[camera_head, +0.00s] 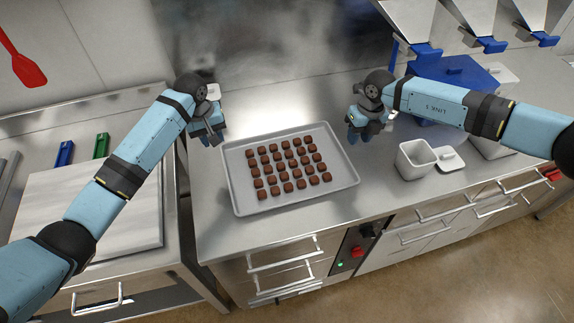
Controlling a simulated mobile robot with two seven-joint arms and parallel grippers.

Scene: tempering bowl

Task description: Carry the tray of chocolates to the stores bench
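A grey metal tray (240,198) lies flat on the steel bench (222,238), with rows of brown chocolates (285,167) on it. My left gripper (213,140) is just above and beyond the tray's back left corner, pointing down. My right gripper (358,134) is beside the tray's back right corner, pointing down, apart from the rim as far as I can see. Neither gripper shows anything held. The finger gaps are too small and partly hidden to read. Nothing in view is clearly marked as the stores bench.
A white container (414,160) and a lid (447,158) stand right of the tray. A blue bin (455,82) is behind my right arm. Funnel-shaped dispensers (470,22) hang at the back right. A pale board (85,205) lies on the left counter, across a gap.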

